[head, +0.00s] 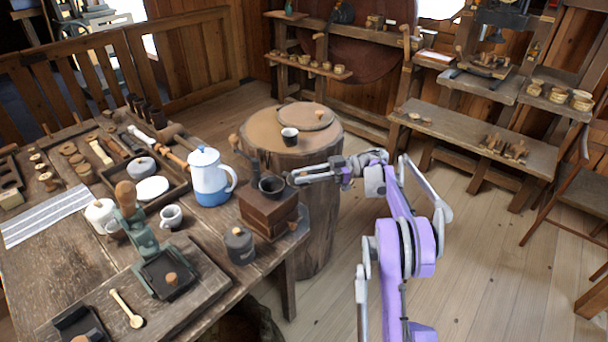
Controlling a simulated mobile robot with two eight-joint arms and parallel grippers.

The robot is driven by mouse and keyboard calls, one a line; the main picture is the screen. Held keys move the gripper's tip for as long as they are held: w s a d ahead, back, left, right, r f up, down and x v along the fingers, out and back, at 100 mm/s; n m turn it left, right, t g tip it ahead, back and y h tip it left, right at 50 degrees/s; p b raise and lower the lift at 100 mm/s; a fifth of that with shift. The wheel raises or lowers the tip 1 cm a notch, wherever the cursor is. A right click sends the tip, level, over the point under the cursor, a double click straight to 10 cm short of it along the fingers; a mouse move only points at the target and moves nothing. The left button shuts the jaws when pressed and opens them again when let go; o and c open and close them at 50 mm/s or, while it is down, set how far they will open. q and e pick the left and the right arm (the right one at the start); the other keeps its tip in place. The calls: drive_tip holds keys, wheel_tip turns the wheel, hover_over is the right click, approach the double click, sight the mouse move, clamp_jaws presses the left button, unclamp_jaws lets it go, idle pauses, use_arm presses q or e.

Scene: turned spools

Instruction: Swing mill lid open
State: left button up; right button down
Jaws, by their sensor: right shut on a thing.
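The mill (268,212) is a brown wooden box near the right edge of the workbench, with a dark round metal hopper on top. A crank with a wooden knob (234,141) rises at its back left. My right gripper (291,180) comes in from the right and is shut at the right rim of the hopper, on what appears to be the mill lid. The lid is too small and partly covered by the fingers to tell its exact angle; the hopper's dark inside shows. My left gripper is not in view.
A blue and white pot (209,180) stands left of the mill and a dark lidded jar (240,246) in front of it. A round stump table (262,128) with a cup (290,137) stands behind.

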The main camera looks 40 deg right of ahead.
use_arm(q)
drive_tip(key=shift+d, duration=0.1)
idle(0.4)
use_arm(e)
drive_tip(key=c, duration=0.7)
unclamp_jaws()
drive_tip(key=shift+a, duration=0.1)
